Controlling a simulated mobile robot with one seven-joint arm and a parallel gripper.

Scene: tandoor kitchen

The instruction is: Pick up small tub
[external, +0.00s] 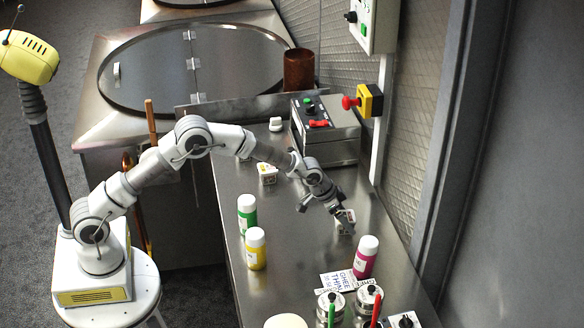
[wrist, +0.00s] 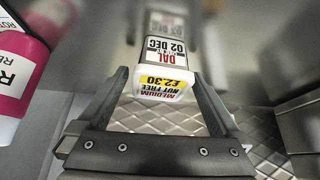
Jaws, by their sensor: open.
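A small white tub (wrist: 165,84) with a yellow £2.30 price sticker and a "DAL 02 DEC" label is in the middle of the wrist view. It also shows in the external view (external: 345,224), standing on the steel counter right at the end of my arm. My gripper (wrist: 162,78) is open, with one finger on each side of the tub; I cannot tell whether either finger touches it. In the external view my gripper (external: 342,214) reaches down and partly hides the tub. A second small white container (external: 267,174) stands on the counter further back.
A pink bottle (external: 365,258) stands close by the tub and shows at the wrist view's left edge (wrist: 18,70). Green (external: 247,215) and yellow (external: 256,250) bottles stand left. Lidded jars (external: 330,307) and a printed card (external: 338,281) are in front. A control box (external: 327,133) stands behind.

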